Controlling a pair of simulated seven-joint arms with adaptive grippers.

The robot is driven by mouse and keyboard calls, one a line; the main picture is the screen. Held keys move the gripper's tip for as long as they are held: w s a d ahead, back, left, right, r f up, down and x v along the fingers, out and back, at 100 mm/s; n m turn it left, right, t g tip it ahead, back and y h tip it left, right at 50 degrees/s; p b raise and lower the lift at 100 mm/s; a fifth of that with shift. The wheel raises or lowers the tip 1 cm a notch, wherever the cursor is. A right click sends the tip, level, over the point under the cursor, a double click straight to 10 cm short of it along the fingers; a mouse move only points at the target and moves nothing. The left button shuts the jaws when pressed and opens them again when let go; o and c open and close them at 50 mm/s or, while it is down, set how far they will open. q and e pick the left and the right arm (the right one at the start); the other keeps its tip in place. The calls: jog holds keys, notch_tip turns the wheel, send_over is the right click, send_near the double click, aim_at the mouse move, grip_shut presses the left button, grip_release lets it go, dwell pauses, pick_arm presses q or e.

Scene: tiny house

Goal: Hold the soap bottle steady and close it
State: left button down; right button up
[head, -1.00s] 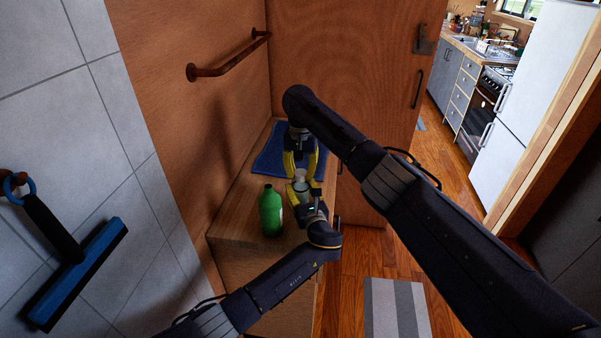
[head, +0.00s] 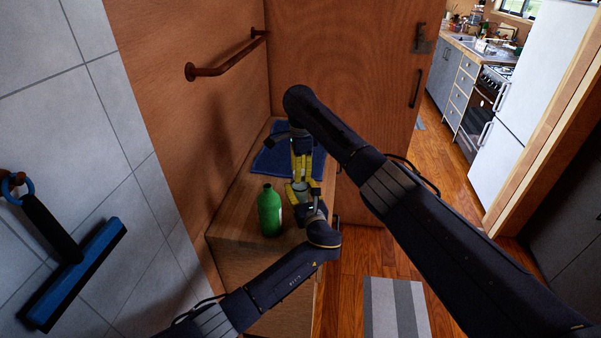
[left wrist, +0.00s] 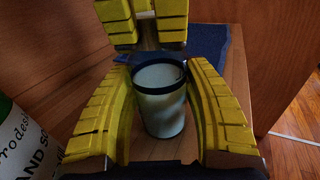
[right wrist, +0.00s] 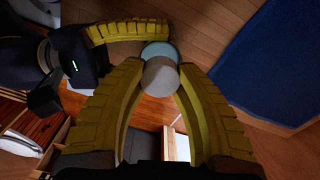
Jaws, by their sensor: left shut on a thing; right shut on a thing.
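A pale cylindrical container with a dark rim (left wrist: 162,110) stands on the wooden cabinet top, between the fingers of my left gripper (head: 302,192). The left gripper is shut on it, and it also shows in the left wrist view (left wrist: 165,125). My right gripper (head: 302,168) is directly above, pointing down, its fingers shut on a small grey-white round piece (right wrist: 160,76). Behind this piece is a pale teal disc (right wrist: 160,50); I cannot tell whether they touch. A green bottle (head: 270,212) stands upright beside my left gripper; its partial label reads like hand soap (left wrist: 22,145).
A blue cloth (head: 272,160) lies on the cabinet top (head: 232,223) behind the grippers. A wooden wall with a rusty rail (head: 225,58) is at the left, and a wooden door (head: 350,60) behind. The cabinet top is narrow.

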jog(key=o, duration=0.7)
jog(key=shift+o, duration=0.2)
jog(key=shift+r, duration=2.3)
jog(key=shift+o, duration=0.3)
